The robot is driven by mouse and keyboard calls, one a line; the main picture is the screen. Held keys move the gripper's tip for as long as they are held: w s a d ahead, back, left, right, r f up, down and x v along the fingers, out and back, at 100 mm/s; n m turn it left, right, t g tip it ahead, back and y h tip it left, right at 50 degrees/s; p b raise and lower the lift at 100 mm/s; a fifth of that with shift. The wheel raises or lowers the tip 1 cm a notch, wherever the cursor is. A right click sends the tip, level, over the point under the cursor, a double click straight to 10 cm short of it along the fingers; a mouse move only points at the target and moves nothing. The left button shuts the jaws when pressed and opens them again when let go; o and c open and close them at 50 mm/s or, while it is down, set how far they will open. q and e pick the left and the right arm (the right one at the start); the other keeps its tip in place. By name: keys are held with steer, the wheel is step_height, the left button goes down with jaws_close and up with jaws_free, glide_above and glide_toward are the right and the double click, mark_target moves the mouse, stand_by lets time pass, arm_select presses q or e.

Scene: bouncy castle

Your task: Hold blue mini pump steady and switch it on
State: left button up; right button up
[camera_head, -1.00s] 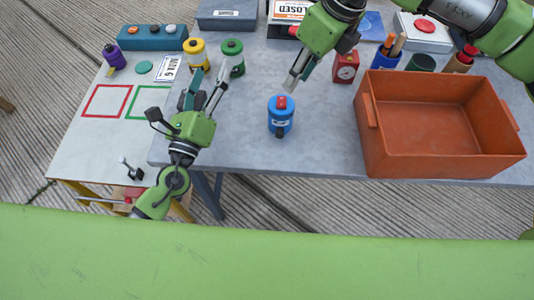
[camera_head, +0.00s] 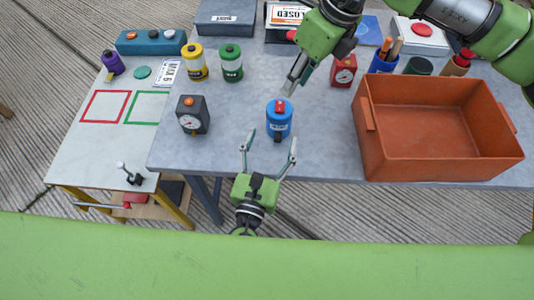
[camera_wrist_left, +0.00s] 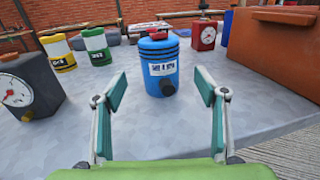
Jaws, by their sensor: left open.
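The blue mini pump (camera_head: 279,125) stands upright on the grey table, with a red switch (camera_head: 280,106) on top and a dark nozzle at its front. In the left wrist view the pump (camera_wrist_left: 158,58) is centred beyond the fingers, with a white label above the nozzle. My left gripper (camera_head: 270,141) is open and empty in front of the pump, its fingers spread to either side of the nozzle, apart from the pump. My right gripper (camera_head: 294,82) hangs above and behind the pump, fingers pointing down, not touching it. Its finger gap is unclear from this angle.
A dark gauge box (camera_head: 193,115) stands left of the pump. Yellow (camera_head: 194,64) and green (camera_head: 231,65) canisters stand behind left. A red gauge box (camera_head: 343,70) is behind right. A large orange bin (camera_head: 440,160) fills the right. The table around the pump is clear.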

mark_target(280, 116)
arm_select(q)
steer(key=w, duration=0.2)
steer(key=w+d, duration=0.1)
steer(key=w, duration=0.5)
steer(key=shift+w+d, duration=0.25)
steer(key=shift+d, duration=0.1)
